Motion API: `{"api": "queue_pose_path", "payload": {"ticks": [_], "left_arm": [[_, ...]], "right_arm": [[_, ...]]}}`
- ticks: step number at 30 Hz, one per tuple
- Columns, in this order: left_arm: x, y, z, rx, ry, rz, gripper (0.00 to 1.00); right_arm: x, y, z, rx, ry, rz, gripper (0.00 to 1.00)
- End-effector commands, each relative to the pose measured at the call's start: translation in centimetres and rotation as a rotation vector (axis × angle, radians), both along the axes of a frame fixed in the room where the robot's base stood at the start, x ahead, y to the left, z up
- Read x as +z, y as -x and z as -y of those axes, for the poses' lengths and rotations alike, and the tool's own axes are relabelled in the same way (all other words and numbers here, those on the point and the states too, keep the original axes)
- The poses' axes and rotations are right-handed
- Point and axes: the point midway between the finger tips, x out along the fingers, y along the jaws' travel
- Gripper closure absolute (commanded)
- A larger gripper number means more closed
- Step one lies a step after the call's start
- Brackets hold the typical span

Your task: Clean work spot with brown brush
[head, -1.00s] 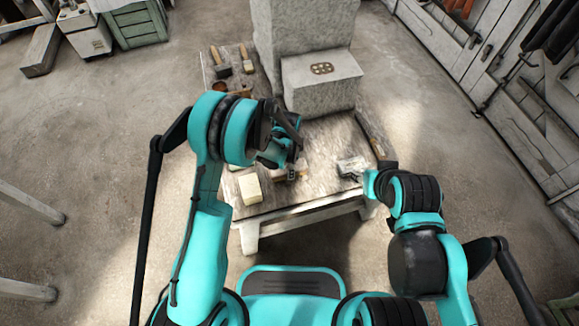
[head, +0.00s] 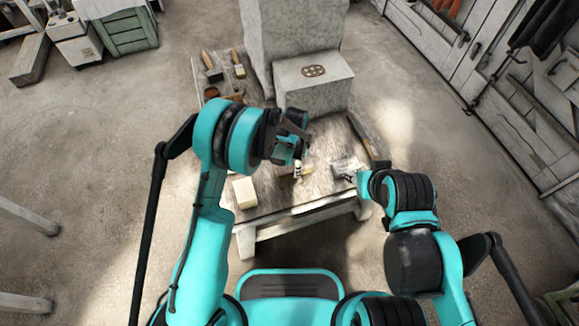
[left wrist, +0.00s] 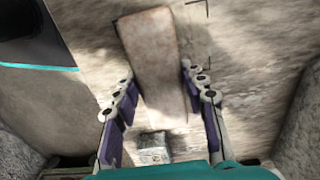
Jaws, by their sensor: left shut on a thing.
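The brown brush (left wrist: 150,50) shows in the left wrist view as a wooden, slab-like piece between the fingers of my left gripper (left wrist: 160,85). The gripper is shut on it, low over the worktable (head: 318,190). In the head view my left gripper (head: 297,160) hangs over the middle of the table and mostly hides the brush. Thin dark corner marks (left wrist: 207,58) lie on the tabletop beside the brush in the wrist view. My right gripper (head: 352,177) is at the table's right front; its jaws are too small to read.
A pale block (head: 244,193) sits at the table's left front corner. A large stone block (head: 316,84) with a round patterned piece (head: 314,71) stands at the back. Brushes (head: 238,64) lie at the back left. A grey-white item (head: 345,165) lies near my right gripper.

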Motion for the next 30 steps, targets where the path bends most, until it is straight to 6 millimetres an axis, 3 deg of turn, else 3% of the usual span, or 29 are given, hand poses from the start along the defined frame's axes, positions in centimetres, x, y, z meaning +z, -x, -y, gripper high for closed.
{"api": "queue_pose_path", "payload": {"ticks": [30], "left_arm": [[-0.96, -0.09, 0.28, 0.001, 0.000, 0.000, 0.81]], "right_arm": [[-0.24, 0.00, 0.00, 0.000, 0.000, 0.000, 0.60]]}}
